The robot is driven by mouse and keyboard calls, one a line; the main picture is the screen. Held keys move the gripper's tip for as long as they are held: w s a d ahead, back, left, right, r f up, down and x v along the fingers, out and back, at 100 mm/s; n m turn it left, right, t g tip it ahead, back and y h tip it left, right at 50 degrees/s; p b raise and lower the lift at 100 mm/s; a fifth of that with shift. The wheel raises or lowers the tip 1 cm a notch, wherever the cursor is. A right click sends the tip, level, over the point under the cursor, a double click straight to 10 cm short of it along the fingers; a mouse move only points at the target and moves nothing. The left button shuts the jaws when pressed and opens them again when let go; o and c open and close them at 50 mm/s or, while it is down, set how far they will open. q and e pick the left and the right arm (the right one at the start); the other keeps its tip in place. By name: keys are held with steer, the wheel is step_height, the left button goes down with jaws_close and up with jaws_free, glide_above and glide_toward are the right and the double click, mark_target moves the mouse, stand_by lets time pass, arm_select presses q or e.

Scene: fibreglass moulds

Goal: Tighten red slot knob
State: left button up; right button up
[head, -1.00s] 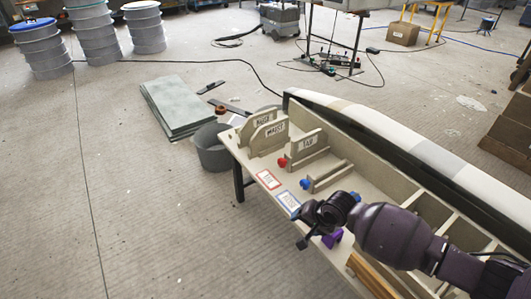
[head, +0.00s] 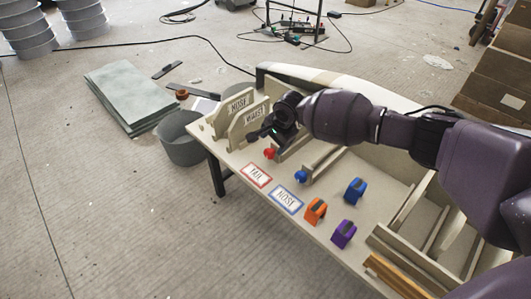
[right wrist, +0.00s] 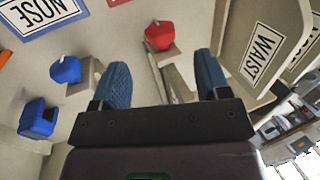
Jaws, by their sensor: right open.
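The red knob (head: 269,153) sits at the front end of a beige slot on the bench, behind the red-framed TAIL card (head: 256,175). In the right wrist view the red knob (right wrist: 159,36) lies ahead of my fingers, between their lines and apart from them. My right gripper (head: 266,134) is open and empty, close above the slot, beside the WAIST board (head: 254,116). Its two blue padded fingers (right wrist: 163,80) show in the right wrist view. The arm hides part of the slot. My left gripper is not in view.
A blue knob (head: 300,177) is on the neighbouring slot, behind the NOSE card (head: 286,199). Blue (head: 355,191), orange (head: 315,211) and purple (head: 343,234) clamp-like pieces stand to the right. A grey bucket (head: 181,140) stands on the floor left of the bench.

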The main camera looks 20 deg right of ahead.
mark_target(269, 152)
steer(key=x, duration=0.2)
steer(key=b+x, duration=0.1)
steer(key=x, duration=0.1)
steer(key=b+x, duration=0.1)
steer(key=x, duration=0.2)
steer(key=shift+s, duration=0.25)
steer(key=shift+w+f+b, duration=0.25)
steer(key=shift+f+b, duration=0.2)
steer(key=shift+b, duration=0.05)
steer(key=shift+w+a, duration=0.1)
steer(key=shift+w, duration=0.05)
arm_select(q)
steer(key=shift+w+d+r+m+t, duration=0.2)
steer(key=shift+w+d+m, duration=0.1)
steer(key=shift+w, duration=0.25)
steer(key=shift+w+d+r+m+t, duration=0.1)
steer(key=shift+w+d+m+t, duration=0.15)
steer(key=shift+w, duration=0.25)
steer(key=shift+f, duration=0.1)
arm_select(e)
steer(key=shift+c, duration=0.3)
